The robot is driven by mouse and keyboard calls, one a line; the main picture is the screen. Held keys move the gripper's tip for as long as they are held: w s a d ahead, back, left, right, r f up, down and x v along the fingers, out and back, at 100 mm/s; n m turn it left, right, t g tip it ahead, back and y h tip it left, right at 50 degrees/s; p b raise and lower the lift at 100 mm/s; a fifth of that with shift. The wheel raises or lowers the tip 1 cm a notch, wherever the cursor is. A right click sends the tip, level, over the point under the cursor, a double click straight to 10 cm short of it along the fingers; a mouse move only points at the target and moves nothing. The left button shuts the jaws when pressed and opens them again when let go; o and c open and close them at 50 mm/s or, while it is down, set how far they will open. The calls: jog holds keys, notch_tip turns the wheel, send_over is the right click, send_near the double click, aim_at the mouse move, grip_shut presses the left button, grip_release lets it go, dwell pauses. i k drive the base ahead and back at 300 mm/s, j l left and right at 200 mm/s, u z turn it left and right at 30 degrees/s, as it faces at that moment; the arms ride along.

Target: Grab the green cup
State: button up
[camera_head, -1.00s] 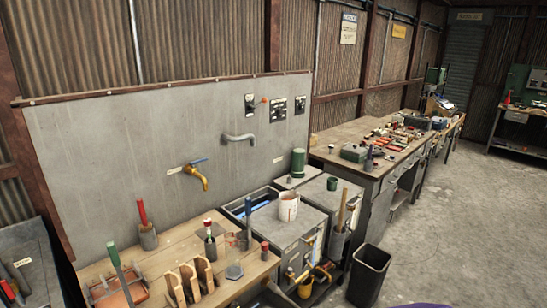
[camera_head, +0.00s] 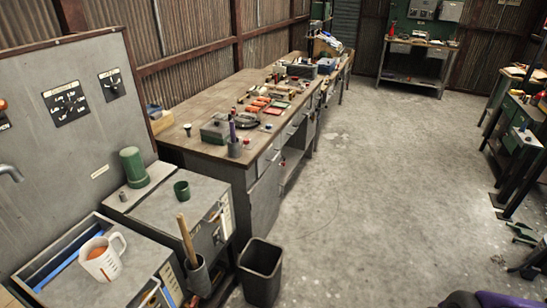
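A small green cup (camera_head: 181,189) stands upright on the grey cabinet top (camera_head: 160,212), left of the picture's middle. A larger green cylinder (camera_head: 134,167) stands behind it to the left, apart from it. My gripper is not in view, so whether it is open or shut does not show.
A white measuring jug (camera_head: 102,257) stands at the sink at lower left. A holder (camera_head: 199,277) with a wooden handle and a dark bin (camera_head: 261,272) stand in front of the cabinet. A cluttered workbench (camera_head: 205,92) runs behind.

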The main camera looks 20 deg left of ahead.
aim_at(183, 191)
jog(key=i+l+z, duration=0.1)
jog(key=i, duration=0.65)
jog(key=i+l, duration=0.15)
jog(key=i, duration=0.6)
jog(key=i+u, duration=0.2)
jog(key=u, duration=0.2)
jog(key=i+u, duration=0.2)
jog(key=u, duration=0.25)
jog(key=i+u, duration=0.2)
jog(key=u, duration=0.2)
jog(key=i+l+u, duration=0.2)
jog(key=u, duration=0.2)
jog(key=i+u, duration=0.25)
jog(key=u, duration=0.15)
jog(key=i+l+u, duration=0.15)
jog(key=u, duration=0.25)
jog(key=i, duration=0.05)
